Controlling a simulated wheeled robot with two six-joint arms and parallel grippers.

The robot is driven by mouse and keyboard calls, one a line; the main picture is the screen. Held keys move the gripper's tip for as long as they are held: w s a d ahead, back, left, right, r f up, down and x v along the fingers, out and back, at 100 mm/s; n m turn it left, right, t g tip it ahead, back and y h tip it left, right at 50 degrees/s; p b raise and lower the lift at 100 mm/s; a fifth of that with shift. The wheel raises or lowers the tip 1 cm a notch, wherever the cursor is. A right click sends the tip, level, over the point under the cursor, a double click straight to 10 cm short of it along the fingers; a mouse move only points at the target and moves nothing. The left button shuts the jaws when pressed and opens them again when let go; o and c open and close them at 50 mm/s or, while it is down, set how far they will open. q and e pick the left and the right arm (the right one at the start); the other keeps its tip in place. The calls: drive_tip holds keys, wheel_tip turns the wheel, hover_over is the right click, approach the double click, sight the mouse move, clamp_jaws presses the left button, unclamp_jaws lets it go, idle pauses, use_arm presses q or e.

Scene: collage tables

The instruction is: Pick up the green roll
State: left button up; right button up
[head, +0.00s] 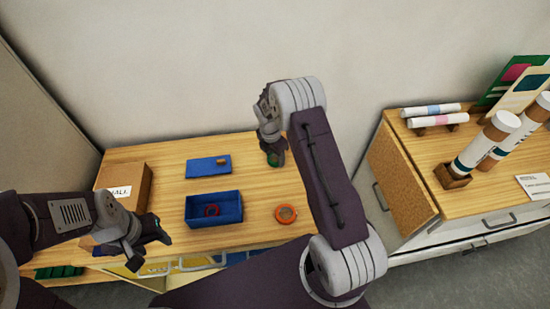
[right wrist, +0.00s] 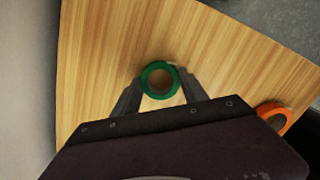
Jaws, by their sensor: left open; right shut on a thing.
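The green roll (right wrist: 145,76) is a ring of green tape, seen between the fingertips of my right gripper (right wrist: 160,88) in the right wrist view. My right gripper is shut on it, low over the wooden table or at its surface; I cannot tell whether the roll touches the wood. In the head view only a bit of the green roll (head: 273,160) shows under my right gripper (head: 272,156); the rest is hidden. My left gripper (head: 150,236) is open and empty, at the table's front left.
An orange roll (head: 286,214) lies on the wooden table (head: 255,180), front right of the blue box (head: 214,216), which holds a red ring. A blue lid (head: 208,166) lies behind the box. A cardboard box (head: 124,184) stands left. A second cabinet (head: 440,190) with paper rolls stands right.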

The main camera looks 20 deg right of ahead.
sight(276, 159)
drive_tip(key=r, duration=0.4)
drive_tip(key=shift+s+d+b, duration=0.15)
drive_tip(key=shift+s+b, duration=0.2)
drive_tip(key=shift+b, duration=0.05)
drive_tip(key=s+d+r+b, duration=0.1)
drive_tip(key=s+d+r, duration=0.4)
drive_tip(key=s, duration=0.4)
drive_tip(key=shift+s+r, duration=0.4)
drive_tip(key=shift+r, duration=0.35)
